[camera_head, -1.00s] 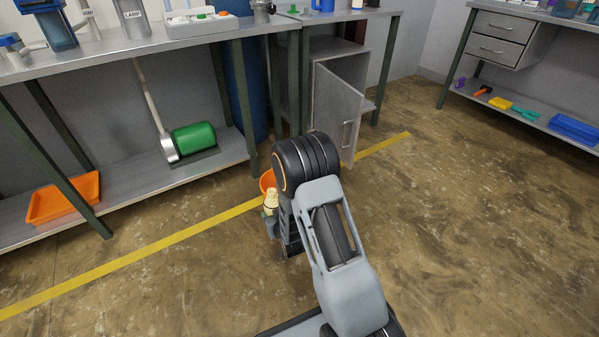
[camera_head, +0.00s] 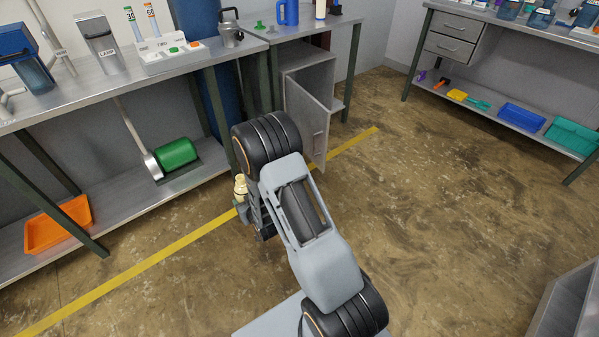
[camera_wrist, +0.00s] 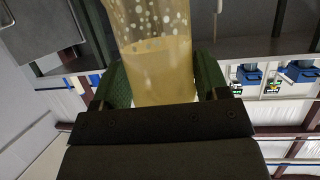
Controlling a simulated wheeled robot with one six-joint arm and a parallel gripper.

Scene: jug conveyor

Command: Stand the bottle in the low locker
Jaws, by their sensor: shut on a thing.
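The bottle (camera_head: 240,186) is pale yellow with a narrow top and shows upright at the left side of my arm in the head view. In the wrist view the bottle (camera_wrist: 155,70) is clear with yellowish liquid and pale spots, and stands between two green fingers. My gripper (camera_wrist: 163,88) is shut on it; in the head view the gripper (camera_head: 243,207) is partly hidden by my arm. The low locker (camera_head: 308,65) is a grey cabinet under the far bench, beyond my arm. Its door (camera_head: 307,122) stands open toward me; most of its inside is hidden.
A long bench (camera_head: 150,83) runs along the left, with a green roller (camera_head: 176,154) and an orange tray (camera_head: 58,226) on its lower shelf. A blue drum (camera_head: 205,75) stands left of the locker. The floor (camera_head: 420,190) right of my arm is clear.

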